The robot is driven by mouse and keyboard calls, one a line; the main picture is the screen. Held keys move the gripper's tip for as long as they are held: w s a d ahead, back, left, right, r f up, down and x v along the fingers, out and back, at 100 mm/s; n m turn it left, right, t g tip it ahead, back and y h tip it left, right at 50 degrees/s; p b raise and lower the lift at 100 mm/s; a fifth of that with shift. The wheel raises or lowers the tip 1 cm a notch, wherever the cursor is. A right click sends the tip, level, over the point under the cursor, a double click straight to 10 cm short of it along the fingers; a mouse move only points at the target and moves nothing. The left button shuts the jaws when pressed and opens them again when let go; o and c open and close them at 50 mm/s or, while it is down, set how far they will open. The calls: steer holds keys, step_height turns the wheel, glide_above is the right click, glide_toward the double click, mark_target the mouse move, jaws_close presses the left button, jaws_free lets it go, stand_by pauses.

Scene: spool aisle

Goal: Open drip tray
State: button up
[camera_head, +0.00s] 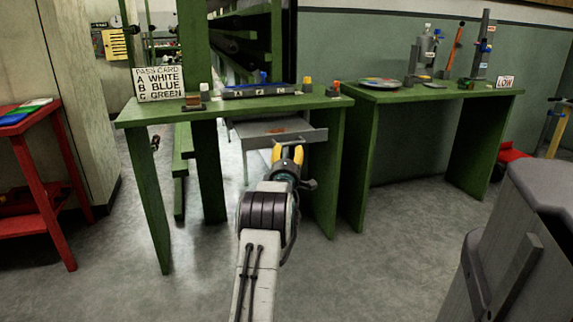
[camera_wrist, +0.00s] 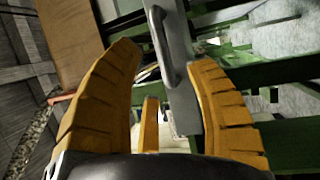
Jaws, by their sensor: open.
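The drip tray (camera_head: 258,130) is a shallow grey tray under the top of the left green table. Its upper inside surface shows, with a rusty brown stain. My gripper (camera_head: 288,155) is in front of the tray's front edge, with yellow fingers apart. In the wrist view, the grey tray front (camera_wrist: 184,95) with its bar handle (camera_wrist: 163,45) lies ahead, between the open fingertips of my gripper (camera_wrist: 166,58). The fingers do not close on the handle. Whether they touch it, I cannot tell. The fingers hide part of the tray front in the head view.
The left green table (camera_head: 165,113) bears a pass card sign (camera_head: 159,83) and a dark labelled rack (camera_head: 260,91). A second green table (camera_head: 430,94) stands to the right. A red table (camera_head: 40,150) is at far left. Open floor (camera_head: 390,235) lies to the right.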

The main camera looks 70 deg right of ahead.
steer(key=shift+v, duration=2.5)
steer(key=shift+w+r, duration=0.1)
steer(key=shift+w, duration=0.05)
